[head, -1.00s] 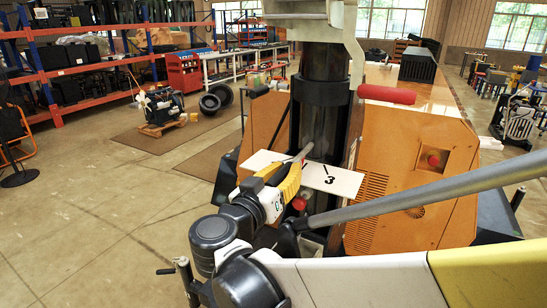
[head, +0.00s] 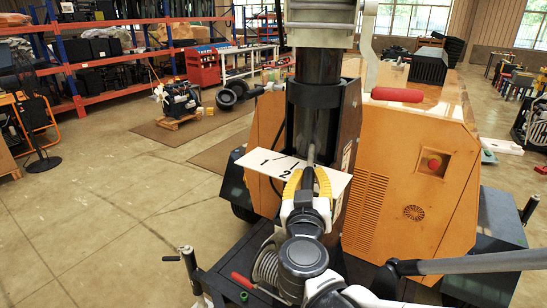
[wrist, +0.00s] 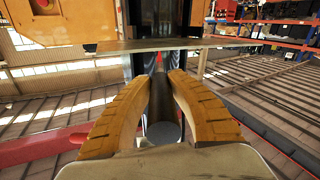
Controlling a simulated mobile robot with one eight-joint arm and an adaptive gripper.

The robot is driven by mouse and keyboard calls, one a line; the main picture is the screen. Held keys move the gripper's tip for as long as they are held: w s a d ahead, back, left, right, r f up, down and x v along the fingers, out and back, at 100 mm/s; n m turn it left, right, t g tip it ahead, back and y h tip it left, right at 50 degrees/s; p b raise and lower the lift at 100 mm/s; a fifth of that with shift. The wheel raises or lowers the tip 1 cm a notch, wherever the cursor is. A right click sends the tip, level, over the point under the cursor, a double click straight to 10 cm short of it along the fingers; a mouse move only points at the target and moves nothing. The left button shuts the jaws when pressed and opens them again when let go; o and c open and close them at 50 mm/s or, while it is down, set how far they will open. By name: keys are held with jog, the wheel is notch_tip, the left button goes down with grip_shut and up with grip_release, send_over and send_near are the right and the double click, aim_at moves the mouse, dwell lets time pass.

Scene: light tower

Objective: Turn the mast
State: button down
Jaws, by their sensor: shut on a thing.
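The mast (head: 318,66) is a dark upright column in the middle of the head view. A white plate (head: 263,172) with black numbers lies across its foot; 1 and 2 show, and my gripper hides part of the plate further right. A short grey handle (head: 311,154) stands out from the mast above the plate. My gripper (head: 307,178) has yellow fingers shut on this handle, just right of the 2. In the wrist view the grey handle (wrist: 160,100) runs between the two fingers, and the plate (wrist: 165,44) crosses beyond them edge-on.
An orange cabinet (head: 400,190) with a red button stands right behind the mast. A red-gripped crank (head: 397,95) sticks out at the upper right. A grey bar (head: 470,263) crosses the lower right.

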jog(key=d, duration=0.2)
jog(key=d+y, duration=0.1)
jog(key=shift+s+d+r+n, duration=0.1)
jog(key=shift+s+d+n, duration=0.1)
jog(key=shift+s+n, duration=0.15)
jog(key=shift+w+a+n+y+p, duration=0.15)
jog(key=shift+a+n+y+p, duration=0.15)
jog(key=shift+y, duration=0.1)
jog(key=c, duration=1.2)
grip_release()
jog(key=shift+w, duration=0.1)
jog(key=s, duration=0.4)
jog(key=s+a, duration=0.1)
jog(key=s, duration=0.7)
jog(key=shift+a, duration=0.35)
